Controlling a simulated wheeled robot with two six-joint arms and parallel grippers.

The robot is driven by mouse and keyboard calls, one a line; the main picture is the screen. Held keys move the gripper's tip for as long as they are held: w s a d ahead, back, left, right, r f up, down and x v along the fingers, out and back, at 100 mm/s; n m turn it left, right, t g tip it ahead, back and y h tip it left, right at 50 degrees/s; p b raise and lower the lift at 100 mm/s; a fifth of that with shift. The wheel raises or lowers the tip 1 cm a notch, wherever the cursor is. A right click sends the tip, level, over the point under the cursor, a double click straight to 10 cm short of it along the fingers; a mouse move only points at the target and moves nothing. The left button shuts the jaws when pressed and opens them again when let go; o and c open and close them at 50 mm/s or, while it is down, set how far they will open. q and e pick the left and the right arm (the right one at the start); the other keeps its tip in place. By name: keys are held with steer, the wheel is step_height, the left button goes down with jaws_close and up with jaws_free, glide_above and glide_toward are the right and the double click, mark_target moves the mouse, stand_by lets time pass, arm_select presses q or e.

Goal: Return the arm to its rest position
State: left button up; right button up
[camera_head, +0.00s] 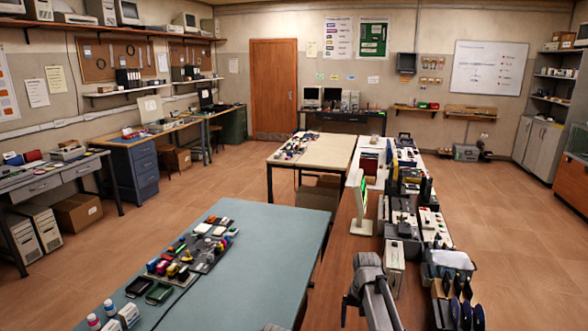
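A grey piece of my arm (371,283) rises from the bottom edge, right of centre, in the head view. It stands in front of the brown bench. I see links of it but no fingertips that I can make out. A small dark part shows at the bottom edge, left of that arm, and is too cut off to identify. Neither gripper shows clearly in this view, so what they hold is hidden.
A blue-green table (262,262) with small coloured items lies at left front. A brown bench (337,262) on the right carries a white stand (361,208), devices and a grey bin (448,262). Open floor (500,215) lies right of it. A pale table (326,152) stands beyond.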

arm_select(q)
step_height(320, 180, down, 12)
steer(key=b, duration=1.3)
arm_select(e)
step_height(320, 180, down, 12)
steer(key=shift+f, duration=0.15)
arm_select(q)
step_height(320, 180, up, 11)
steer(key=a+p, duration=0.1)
steer(key=p, duration=1)
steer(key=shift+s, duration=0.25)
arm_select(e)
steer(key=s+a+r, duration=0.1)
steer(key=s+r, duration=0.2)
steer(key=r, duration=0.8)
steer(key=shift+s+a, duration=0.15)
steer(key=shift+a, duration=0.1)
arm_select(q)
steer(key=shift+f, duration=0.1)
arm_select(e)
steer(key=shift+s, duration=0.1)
